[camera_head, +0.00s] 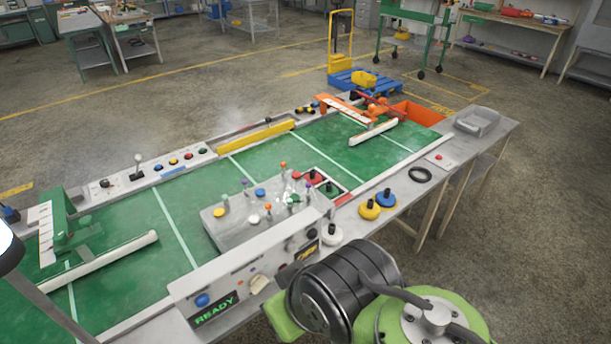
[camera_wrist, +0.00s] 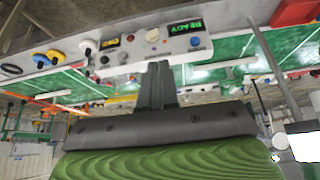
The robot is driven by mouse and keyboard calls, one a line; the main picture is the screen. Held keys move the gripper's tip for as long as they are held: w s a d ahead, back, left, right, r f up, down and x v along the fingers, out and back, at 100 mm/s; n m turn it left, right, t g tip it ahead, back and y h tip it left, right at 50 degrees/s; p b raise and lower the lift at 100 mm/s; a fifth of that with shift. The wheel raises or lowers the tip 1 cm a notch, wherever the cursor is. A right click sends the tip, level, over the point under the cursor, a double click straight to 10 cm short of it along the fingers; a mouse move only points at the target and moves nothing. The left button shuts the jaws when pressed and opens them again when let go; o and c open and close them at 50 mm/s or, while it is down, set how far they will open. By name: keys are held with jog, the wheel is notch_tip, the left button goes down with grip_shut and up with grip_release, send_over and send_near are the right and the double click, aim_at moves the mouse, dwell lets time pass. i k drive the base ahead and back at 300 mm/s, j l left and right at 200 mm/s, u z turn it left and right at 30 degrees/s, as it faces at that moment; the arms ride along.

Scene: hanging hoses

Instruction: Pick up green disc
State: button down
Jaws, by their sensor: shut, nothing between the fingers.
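A small green disc (camera_head: 331,190) with a dark knob appears to sit in the red-edged tray on the green table, beside a red disc (camera_head: 312,177). It blends with the green surface, so its outline is hard to tell. I cannot make it out in the wrist view. My gripper (camera_wrist: 156,68) shows in the wrist view with its two dark fingers together and nothing between them. It is apart from the discs. In the head view my arm fills the lower right, and the fingers cannot be made out.
A yellow disc (camera_head: 370,210), a blue disc (camera_head: 386,199) and a white disc (camera_head: 331,236) lie along the near table edge, with a black ring (camera_head: 420,175) beyond. A grey peg block (camera_head: 235,222) and a READY control box (camera_head: 245,280) stand left of my arm.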

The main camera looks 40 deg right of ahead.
aim_at(331, 192)
jog(key=i+l+u, duration=0.15)
jog(key=l+u, duration=0.25)
jog(key=l, duration=0.45)
jog(key=l+u, duration=0.4)
jog(key=l, duration=0.45)
jog(key=k+l+u, duration=0.1)
jog(key=l+u, duration=0.3)
jog(key=l, duration=0.45)
